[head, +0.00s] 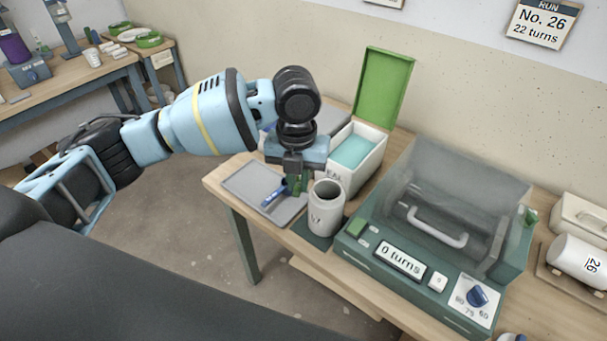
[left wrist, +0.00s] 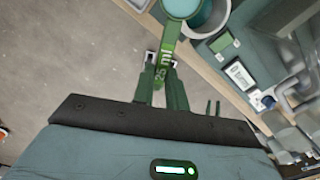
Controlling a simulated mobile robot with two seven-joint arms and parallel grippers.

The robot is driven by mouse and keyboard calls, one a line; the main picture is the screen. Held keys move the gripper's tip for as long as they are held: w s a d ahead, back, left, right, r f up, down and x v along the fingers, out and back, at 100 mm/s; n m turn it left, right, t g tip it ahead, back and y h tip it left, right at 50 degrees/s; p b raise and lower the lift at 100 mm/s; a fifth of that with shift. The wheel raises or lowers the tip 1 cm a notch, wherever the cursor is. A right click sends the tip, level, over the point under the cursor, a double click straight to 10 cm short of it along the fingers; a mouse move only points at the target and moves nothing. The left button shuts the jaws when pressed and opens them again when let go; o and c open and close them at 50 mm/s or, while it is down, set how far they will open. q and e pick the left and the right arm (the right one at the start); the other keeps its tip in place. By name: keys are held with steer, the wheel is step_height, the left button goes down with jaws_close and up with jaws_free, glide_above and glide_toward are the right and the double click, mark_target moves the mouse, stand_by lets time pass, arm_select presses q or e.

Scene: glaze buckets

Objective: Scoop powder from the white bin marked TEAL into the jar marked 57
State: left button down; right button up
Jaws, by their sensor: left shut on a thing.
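The white bin (head: 349,178) stands on the table with its green lid (head: 384,88) open and teal powder (head: 357,150) inside. Its label is partly hidden; "EAL" seems to show. The jar (head: 327,214) is pale, upright and open, in front of the bin; its mark is hard to read. My left gripper (head: 296,178) is just left of the jar, shut on a green scoop (head: 303,186). The left wrist view shows the scoop's handle (left wrist: 164,68) marked 25 ml and its bowl (left wrist: 182,7) filled with teal. The bowl is beside the jar's rim (left wrist: 208,32).
A grey tray (head: 237,184) with a blue scoop (head: 269,198) lies left of the jar. A white jar marked 26 (head: 580,257) lies far right.

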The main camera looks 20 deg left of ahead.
arm_select(q)
steer(key=m, duration=0.3)
steer(key=w+m, duration=0.1)
steer(key=m, duration=0.1)
steer(key=shift+d+r, duration=0.2)
steer(key=shift+d, duration=0.2)
steer(key=shift+f, duration=0.15)
arm_select(e)
steer(key=shift+f, duration=0.1)
